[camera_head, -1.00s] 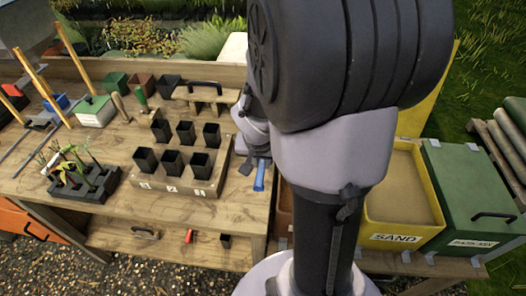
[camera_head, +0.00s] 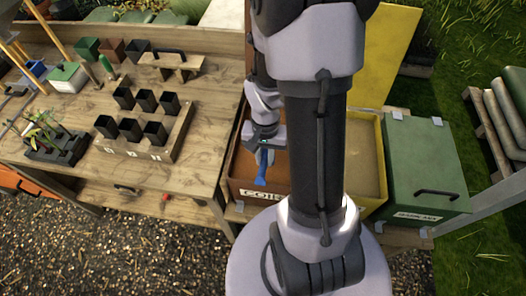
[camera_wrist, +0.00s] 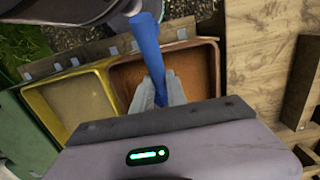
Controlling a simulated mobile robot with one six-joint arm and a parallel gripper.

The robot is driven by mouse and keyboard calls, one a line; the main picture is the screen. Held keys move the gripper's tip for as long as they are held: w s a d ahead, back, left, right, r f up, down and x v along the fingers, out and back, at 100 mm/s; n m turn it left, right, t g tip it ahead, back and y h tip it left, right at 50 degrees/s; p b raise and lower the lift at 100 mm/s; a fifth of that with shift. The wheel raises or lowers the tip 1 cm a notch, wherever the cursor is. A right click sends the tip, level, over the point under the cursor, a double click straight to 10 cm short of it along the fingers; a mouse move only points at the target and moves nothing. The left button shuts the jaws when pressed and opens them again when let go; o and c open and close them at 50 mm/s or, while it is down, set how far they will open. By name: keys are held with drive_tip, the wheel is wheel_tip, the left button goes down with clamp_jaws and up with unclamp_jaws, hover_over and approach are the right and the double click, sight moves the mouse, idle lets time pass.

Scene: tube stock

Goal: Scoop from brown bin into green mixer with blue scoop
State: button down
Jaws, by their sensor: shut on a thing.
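The blue scoop (camera_head: 261,169) is held in my gripper (camera_head: 266,148), over the brown bin (camera_head: 238,189), which is marked COIR. In the wrist view the scoop (camera_wrist: 147,48) stretches from between the pale fingertips (camera_wrist: 160,94) toward the top of the picture. The brown bin (camera_wrist: 206,62) lies behind and below it there, with brown fill inside. My gripper is shut on the scoop. I cannot tell whether the scoop touches the fill or carries any. A green lidded box (camera_head: 412,165) stands at the right; I cannot tell whether it is the green mixer.
The yellow sand bin (camera_head: 374,195) adjoins the brown bin on its right, partly behind my arm. A wooden bench (camera_head: 75,185) at the left bears several black pots (camera_head: 130,130) and a seedling tray (camera_head: 62,147). A raised yellow lid (camera_head: 390,60) stands behind.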

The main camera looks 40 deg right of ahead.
sight(266, 156)
drive_tip(key=shift+g+y, duration=0.7)
drive_tip(key=shift+y, duration=0.2)
drive_tip(key=f, duration=0.1)
drive_tip(key=w+d+f, duration=0.1)
drive_tip(key=d+f+p, duration=0.1)
drive_tip(key=shift+w+f, duration=0.15)
drive_tip(key=shift+w, duration=0.2)
drive_tip(key=shift+w+d+f+b, duration=0.15)
drive_tip(key=shift+w+d+f, duration=0.1)
drive_tip(key=shift+f, duration=0.15)
drive_tip(key=shift+w+d+f+b, duration=0.15)
drive_tip(key=shift+d+f, duration=0.1)
drive_tip(key=shift+f, duration=0.1)
drive_tip(key=shift+w+d+f+b, duration=0.6)
drive_tip(key=shift+d+f, duration=0.1)
drive_tip(key=shift+f, duration=0.1)
drive_tip(key=shift+w+d+f+b, duration=0.45)
drive_tip(key=shift+w+d+f, duration=0.1)
drive_tip(key=shift+d+f, duration=0.2)
drive_tip(key=w+d+t+h+b, duration=0.1)
drive_tip(key=h+b, duration=0.1)
drive_tip(key=b, duration=0.3)
drive_tip(key=w+d+f+t+h+b, duration=0.1)
drive_tip(key=w+d+t+h+b, duration=0.1)
drive_tip(key=b, duration=0.3)
drive_tip(key=shift+f+b, duration=0.2)
drive_tip(key=shift+b, duration=0.2)
